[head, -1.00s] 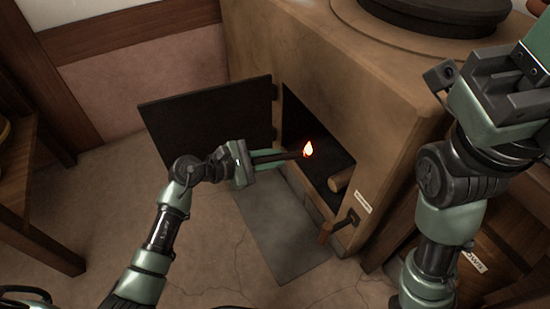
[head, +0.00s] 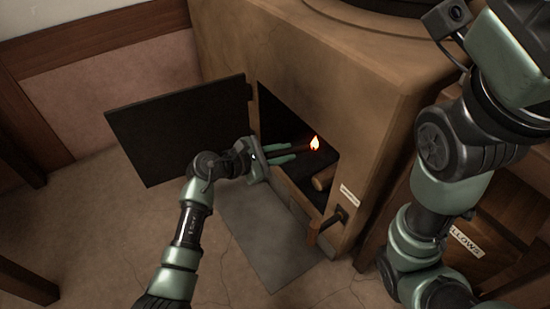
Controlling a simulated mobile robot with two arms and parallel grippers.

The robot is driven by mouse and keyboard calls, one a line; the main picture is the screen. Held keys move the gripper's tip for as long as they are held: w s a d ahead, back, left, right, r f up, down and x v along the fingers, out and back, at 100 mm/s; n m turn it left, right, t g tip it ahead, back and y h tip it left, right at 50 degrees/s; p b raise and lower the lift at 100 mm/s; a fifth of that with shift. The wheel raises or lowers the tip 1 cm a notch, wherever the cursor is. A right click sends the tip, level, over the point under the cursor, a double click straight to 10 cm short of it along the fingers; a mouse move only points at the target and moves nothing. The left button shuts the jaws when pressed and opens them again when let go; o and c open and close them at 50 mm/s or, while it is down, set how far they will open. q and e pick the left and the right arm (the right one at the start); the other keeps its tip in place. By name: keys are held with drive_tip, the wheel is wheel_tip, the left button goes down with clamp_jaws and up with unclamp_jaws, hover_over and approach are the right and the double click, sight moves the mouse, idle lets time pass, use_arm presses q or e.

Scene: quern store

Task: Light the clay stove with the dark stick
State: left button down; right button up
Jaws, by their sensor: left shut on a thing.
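The clay stove (head: 290,55) is a large tan block with its dark firebox open at the front. Its black door (head: 178,130) stands swung open to the left. My left gripper (head: 288,153) is shut on the dark stick (head: 302,148), its fingers at the firebox mouth. I cannot tell whether the flame touches anything. My right arm rises along the right side; its gripper fingers are out of the picture.
A wooden-handled latch (head: 328,225) sticks out below the opening, near a small label (head: 349,196). A wooden box with a partly hidden label (head: 466,243) stands at the right. A grey plate (head: 265,235) lies on the cracked floor. Wooden furniture (head: 25,283) is at the left.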

sight(316, 146)
use_arm(q)
drive_tip(key=shift+w+d+f, duration=0.25)
drive_tip(key=shift+w+d, duration=0.05)
drive_tip(key=shift+d, duration=0.1)
drive_tip(key=shift+b+x, duration=0.65)
drive_tip(key=shift+x, duration=0.2)
drive_tip(key=shift+b+x, duration=1.7)
drive_tip(key=shift+x, duration=1.35)
drive_tip(key=shift+r, duration=0.15)
